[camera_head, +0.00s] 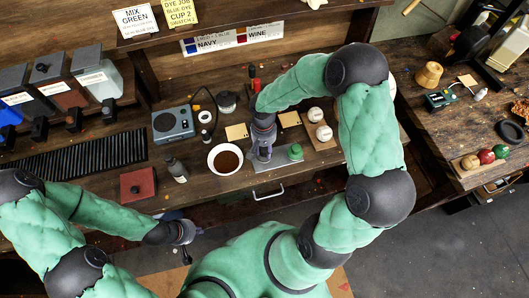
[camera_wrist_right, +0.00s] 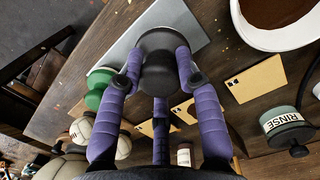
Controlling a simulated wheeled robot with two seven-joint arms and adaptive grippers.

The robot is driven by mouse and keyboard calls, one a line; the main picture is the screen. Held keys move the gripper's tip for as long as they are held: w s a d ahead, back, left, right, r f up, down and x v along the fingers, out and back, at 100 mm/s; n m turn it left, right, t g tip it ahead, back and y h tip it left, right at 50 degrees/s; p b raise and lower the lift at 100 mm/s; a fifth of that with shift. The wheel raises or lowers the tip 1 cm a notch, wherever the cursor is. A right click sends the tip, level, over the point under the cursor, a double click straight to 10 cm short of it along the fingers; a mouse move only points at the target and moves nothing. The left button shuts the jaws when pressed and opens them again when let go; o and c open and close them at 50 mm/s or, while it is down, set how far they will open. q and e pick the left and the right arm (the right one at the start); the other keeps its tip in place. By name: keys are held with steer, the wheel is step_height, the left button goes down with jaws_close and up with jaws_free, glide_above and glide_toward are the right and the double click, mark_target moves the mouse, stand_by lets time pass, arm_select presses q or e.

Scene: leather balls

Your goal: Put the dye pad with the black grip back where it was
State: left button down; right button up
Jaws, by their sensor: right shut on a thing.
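My right gripper (camera_head: 263,152) has its purple fingers closed around the black grip (camera_wrist_right: 160,62) of a dye pad, as the right wrist view shows. The pad is over the grey plate (camera_head: 282,172), which also shows in the right wrist view (camera_wrist_right: 140,38). The pad's underside is hidden, so I cannot tell whether it touches the plate. A pad with a green grip (camera_head: 295,152) stands on the plate's right part; it also shows in the right wrist view (camera_wrist_right: 98,88). My left gripper (camera_head: 186,236) is low at the front; its fingers are too small to judge.
A white bowl (camera_head: 211,163) of dark brown liquid stands left of the plate. A dark bottle (camera_head: 176,168) and a red block (camera_head: 138,184) are further left. Tan cards (camera_head: 237,132) and pale balls (camera_head: 324,133) lie behind the plate. A rinse jar (camera_wrist_right: 287,125) stands near the bowl.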

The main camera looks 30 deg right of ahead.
mark_target(265, 153)
steer(key=shift+w+d+f, duration=0.1)
steer(key=shift+w+f, duration=0.1)
steer(key=shift+f, duration=1.55)
steer(key=shift+f+b, duration=0.15)
steer(key=shift+b, duration=0.15)
steer(key=o, duration=1)
steer(key=shift+r, duration=0.2)
steer(key=r, duration=0.4)
steer(key=r+p, duration=0.1)
steer(key=r, duration=0.3)
steer(key=w+r, duration=0.1)
steer(key=r, duration=0.3)
steer(key=shift+d, duration=0.1)
steer(key=shift+f, duration=0.1)
